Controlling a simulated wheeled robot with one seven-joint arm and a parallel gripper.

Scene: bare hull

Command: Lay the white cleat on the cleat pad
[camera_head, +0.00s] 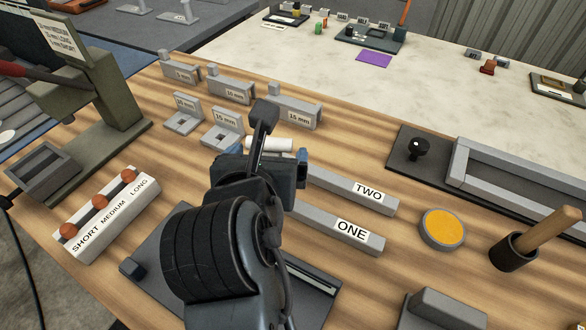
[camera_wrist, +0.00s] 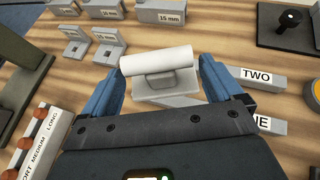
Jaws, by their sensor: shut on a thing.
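The white cleat (camera_wrist: 157,61) shows in the wrist view as a pale cylinder lying crosswise between the blue fingers of my gripper (camera_wrist: 160,70). My gripper is shut on it. In the head view the white cleat (camera_head: 268,144) shows just beyond my gripper (camera_head: 270,151), partly hidden by my arm. A grey loop-shaped part and a flat grey block (camera_wrist: 178,99) show below the cleat; I cannot tell whether they touch it. No part is marked as the cleat pad, so I cannot tell which one it is.
Grey bars marked TWO (camera_head: 345,188) and ONE (camera_head: 340,228) lie right of my gripper. Grey millimetre-marked blocks (camera_head: 232,91) stand behind. A yellow round pad (camera_head: 442,228) and a dark cup with a wooden handle (camera_head: 512,253) stand right. A SHORT/MEDIUM/LONG rack (camera_head: 108,218) stands left.

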